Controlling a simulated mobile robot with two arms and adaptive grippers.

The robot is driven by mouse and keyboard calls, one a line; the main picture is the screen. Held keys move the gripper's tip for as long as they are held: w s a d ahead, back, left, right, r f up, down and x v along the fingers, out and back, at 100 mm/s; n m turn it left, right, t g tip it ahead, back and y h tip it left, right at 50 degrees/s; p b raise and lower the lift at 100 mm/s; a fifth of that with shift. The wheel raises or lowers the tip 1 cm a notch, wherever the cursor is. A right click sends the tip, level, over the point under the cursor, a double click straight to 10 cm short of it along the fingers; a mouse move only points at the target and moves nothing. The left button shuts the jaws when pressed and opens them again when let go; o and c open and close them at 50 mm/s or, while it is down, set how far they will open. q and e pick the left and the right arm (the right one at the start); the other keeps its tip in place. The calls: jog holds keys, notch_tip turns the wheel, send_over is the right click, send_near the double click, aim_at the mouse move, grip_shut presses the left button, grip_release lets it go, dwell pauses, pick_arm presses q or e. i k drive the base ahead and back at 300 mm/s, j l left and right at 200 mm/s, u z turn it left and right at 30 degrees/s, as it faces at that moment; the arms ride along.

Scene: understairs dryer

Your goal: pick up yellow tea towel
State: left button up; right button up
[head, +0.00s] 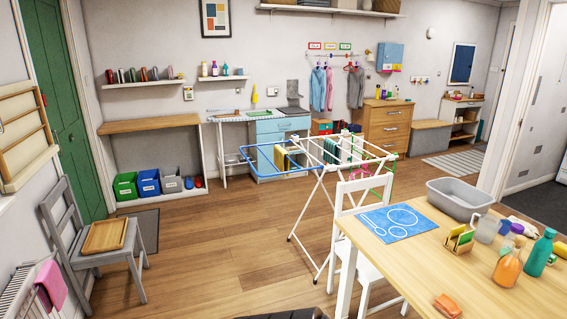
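A drying rack (318,205) with white legs and a blue wing at the left stands in the middle of the floor. A yellowish cloth (281,162), which looks like the yellow tea towel, hangs over the bars of the blue wing. Darker cloths hang close beside it, and it is small in the view. Neither of my grippers is in view.
A wooden table (412,268) with a white chair (365,190) stands at the right, close to the rack. It holds a grey basin (459,200), a blue mat (391,222) and bottles. A grey chair (80,230) with a wooden tray stands at the left. The floor left of the rack is clear.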

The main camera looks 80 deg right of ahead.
aim_at(281, 161)
jog(key=z, duration=2.8)
jog(key=i+l+u, duration=0.1)
jog(key=i+u, duration=0.25)
jog(key=i, duration=0.55)
jog(key=i+l+u, duration=0.1)
jog(key=i+u, duration=0.35)
jog(key=i, duration=1.3)
jog(key=i+j+z, duration=0.1)
jog(key=i+z, duration=0.25)
jog(key=i+j+z, duration=0.2)
jog(key=z, duration=0.15)
jog(key=i+j+z, duration=0.25)
jog(key=z, duration=0.15)
jog(key=i+j, duration=0.05)
jog(key=i, duration=0.05)
